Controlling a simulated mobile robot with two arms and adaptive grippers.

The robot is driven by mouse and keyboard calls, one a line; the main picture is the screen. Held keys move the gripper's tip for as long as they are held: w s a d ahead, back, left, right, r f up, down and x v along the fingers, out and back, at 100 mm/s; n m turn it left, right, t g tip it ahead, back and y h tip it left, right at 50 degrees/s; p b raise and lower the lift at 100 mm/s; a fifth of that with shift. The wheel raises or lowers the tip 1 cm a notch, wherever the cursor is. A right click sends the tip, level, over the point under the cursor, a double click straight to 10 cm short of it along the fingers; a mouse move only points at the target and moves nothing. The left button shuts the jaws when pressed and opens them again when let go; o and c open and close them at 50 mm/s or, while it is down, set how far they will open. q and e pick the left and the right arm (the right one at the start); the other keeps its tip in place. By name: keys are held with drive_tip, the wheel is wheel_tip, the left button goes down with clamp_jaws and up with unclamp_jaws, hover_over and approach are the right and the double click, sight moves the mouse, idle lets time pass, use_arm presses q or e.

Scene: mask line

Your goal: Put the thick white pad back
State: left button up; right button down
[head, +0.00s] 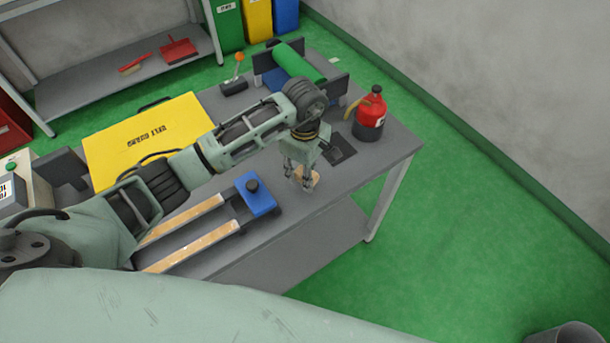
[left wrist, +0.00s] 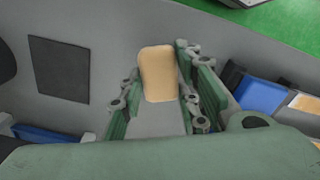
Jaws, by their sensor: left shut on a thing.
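My left gripper (head: 302,170) points down over the grey workbench near its front edge. It is shut on a small pale cream pad (head: 308,178), which looks more tan than white. In the left wrist view the pad (left wrist: 158,73) stands out between the two green fingers of the gripper (left wrist: 160,85). I cannot tell whether the pad touches the bench top. A flat dark square (head: 339,150) lies empty on the bench just beyond the gripper, and it also shows in the left wrist view (left wrist: 59,70). My right gripper is not in view.
A blue block with a black knob (head: 256,196) sits by two wood-topped rails (head: 190,247). A red bottle (head: 371,118), a green roller (head: 300,62), an orange-knobbed lever (head: 237,72) and a yellow panel (head: 150,135) stand around.

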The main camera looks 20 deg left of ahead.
use_arm(q)
wheel_tip(320, 180, down, 2)
drive_tip(key=shift+s+f+p, duration=0.1)
drive_tip(key=shift+f+p, duration=0.1)
drive_tip(key=shift+p, duration=0.15)
drive_tip(key=shift+f, duration=0.25)
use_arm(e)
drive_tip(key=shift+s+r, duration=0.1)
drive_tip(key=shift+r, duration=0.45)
use_arm(q)
drive_tip(key=shift+f, duration=0.1)
drive_tip(key=shift+f, duration=0.15)
drive_tip(key=o, duration=0.7)
drive_tip(key=shift+c, duration=0.2)
drive_tip(key=o, duration=0.4)
drive_tip(key=shift+c, duration=0.2)
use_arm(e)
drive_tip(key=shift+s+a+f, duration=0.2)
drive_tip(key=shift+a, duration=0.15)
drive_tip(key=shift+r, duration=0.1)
